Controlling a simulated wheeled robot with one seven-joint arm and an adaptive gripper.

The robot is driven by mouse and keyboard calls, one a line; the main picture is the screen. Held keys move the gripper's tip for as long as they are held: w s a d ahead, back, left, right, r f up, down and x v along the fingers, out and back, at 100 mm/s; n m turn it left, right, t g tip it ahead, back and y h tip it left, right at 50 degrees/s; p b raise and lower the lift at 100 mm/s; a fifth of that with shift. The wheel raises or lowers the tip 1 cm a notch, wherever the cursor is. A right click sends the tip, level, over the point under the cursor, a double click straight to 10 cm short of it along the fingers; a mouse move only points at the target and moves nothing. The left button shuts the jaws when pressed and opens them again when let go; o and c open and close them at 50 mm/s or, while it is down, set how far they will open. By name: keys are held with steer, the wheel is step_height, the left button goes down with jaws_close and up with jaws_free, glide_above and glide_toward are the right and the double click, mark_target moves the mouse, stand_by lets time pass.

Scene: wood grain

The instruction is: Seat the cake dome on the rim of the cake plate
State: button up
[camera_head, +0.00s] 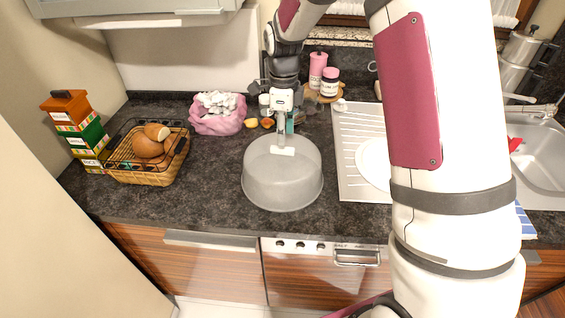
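The cake dome (282,188) is a grey, translucent, round cover near the front of the dark counter, left of the sink's drainboard. It looks upright; I cannot tell whether its lower edge rests on the counter or is just above it. My gripper (283,141) points down over the middle of its top, at a small pale handle-like part (283,151). The fingers look close together there, but their grip is too small to make out. A white round plate (372,165), perhaps the cake plate, lies on the drainboard to the right, partly hidden by my arm.
A wire-and-wicker basket of bread (145,175) and stacked boxes (78,130) stand at left. A pink bag (217,118) and jars (329,83) are behind the dome. The sink (545,160) is at right.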

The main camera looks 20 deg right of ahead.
mark_target(282, 148)
steer(key=f, duration=0.1)
steer(key=f+p, duration=0.1)
steer(key=f, duration=0.1)
steer(key=shift+s+a+f, duration=0.15)
steer(key=shift+a+f, duration=0.05)
steer(key=shift+f, duration=0.65)
steer(key=shift+c, duration=0.6)
jaws_close()
